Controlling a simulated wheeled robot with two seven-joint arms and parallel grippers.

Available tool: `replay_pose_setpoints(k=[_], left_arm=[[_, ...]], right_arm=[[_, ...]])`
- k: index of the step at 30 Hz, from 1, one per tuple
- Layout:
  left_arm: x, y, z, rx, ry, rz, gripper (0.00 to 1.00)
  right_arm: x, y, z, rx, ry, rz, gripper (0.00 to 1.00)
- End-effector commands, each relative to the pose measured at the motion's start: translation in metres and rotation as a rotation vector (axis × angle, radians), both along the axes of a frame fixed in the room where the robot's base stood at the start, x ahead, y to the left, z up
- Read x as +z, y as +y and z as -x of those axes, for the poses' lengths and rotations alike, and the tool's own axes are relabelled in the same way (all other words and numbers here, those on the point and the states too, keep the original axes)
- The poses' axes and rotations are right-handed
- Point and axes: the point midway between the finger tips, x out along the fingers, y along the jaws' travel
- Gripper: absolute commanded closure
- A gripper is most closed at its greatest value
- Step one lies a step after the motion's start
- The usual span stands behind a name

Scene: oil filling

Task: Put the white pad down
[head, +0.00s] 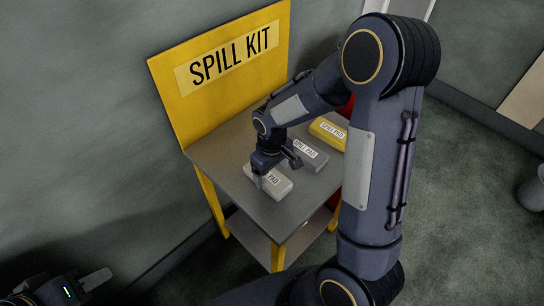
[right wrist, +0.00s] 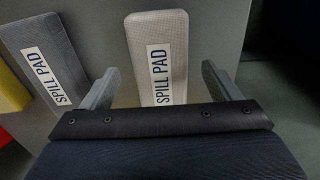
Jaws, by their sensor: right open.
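The white pad (head: 284,187) lies flat on the grey top of the spill kit stand (head: 240,152), near its front left part. Its label is partly hidden by my right gripper (head: 270,172) in the head view. In the right wrist view the white pad (right wrist: 157,50) lies between the two spread fingers of my right gripper (right wrist: 158,84), with a gap on both sides. The right gripper is open and empty. My left gripper (head: 82,285) is at the lower left corner of the head view, away from the stand, with its fingers only partly shown.
A grey pad (head: 312,155) and a yellow pad (head: 328,134) lie further right on the stand. A yellow SPILL KIT board (head: 225,60) rises at the back. The stand has a lower shelf (head: 250,235). A grey bin (head: 534,190) stands at the far right.

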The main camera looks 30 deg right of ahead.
Motion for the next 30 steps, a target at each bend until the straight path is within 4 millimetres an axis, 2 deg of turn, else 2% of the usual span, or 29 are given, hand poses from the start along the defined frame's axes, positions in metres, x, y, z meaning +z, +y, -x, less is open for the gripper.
replay_pose_setpoints(k=[1,6,13,17,20,24,30], left_arm=[[0.001,0.0,0.0,0.0,0.0,0.0,0.64],[0.001,0.0,0.0,0.0,0.0,0.0,0.64],[0.002,0.0,0.0,0.0,0.0,0.0,0.64],[0.002,0.0,0.0,0.0,0.0,0.0,0.64],[0.002,0.0,0.0,0.0,0.0,0.0,0.64],[0.002,0.0,0.0,0.0,0.0,0.0,0.64],[0.002,0.0,0.0,0.0,0.0,0.0,0.64]], right_arm=[[0.014,0.001,-0.001,0.0,-0.007,-0.001,0.17],[0.049,0.0,-0.001,0.0,-0.007,-0.001,0.17],[0.076,0.0,0.0,0.0,-0.003,-0.002,0.17],[0.089,-0.002,0.008,-0.026,-0.018,-0.026,0.17],[0.108,-0.007,0.025,-0.081,-0.056,-0.078,0.17],[0.138,-0.011,0.063,-0.184,-0.131,-0.178,0.17],[0.167,-0.009,0.119,-0.318,-0.25,-0.309,0.17]])
